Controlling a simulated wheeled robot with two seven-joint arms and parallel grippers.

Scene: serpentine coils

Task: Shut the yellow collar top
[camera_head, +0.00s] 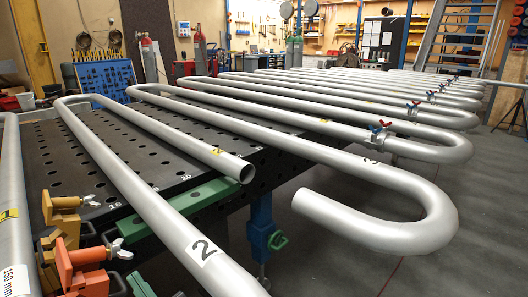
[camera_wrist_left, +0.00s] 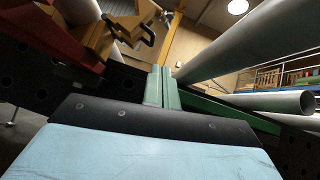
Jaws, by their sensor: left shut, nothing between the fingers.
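The yellow collar (camera_head: 64,222) stands at the lower left of the head view, between two grey pipes. One yellow part stands upright at its left, so its top looks open. Its wing nut (camera_head: 89,201) sticks out to the right. In the head view, the left gripper (camera_head: 140,285) barely shows at the bottom edge. My right gripper is not in view.
An orange collar (camera_head: 82,268) with its own wing nut stands just in front of the yellow one. A numbered pipe (camera_head: 160,205) runs close on the right. A green bar (camera_head: 180,203) lies along the black perforated table (camera_head: 150,150). Open floor lies right.

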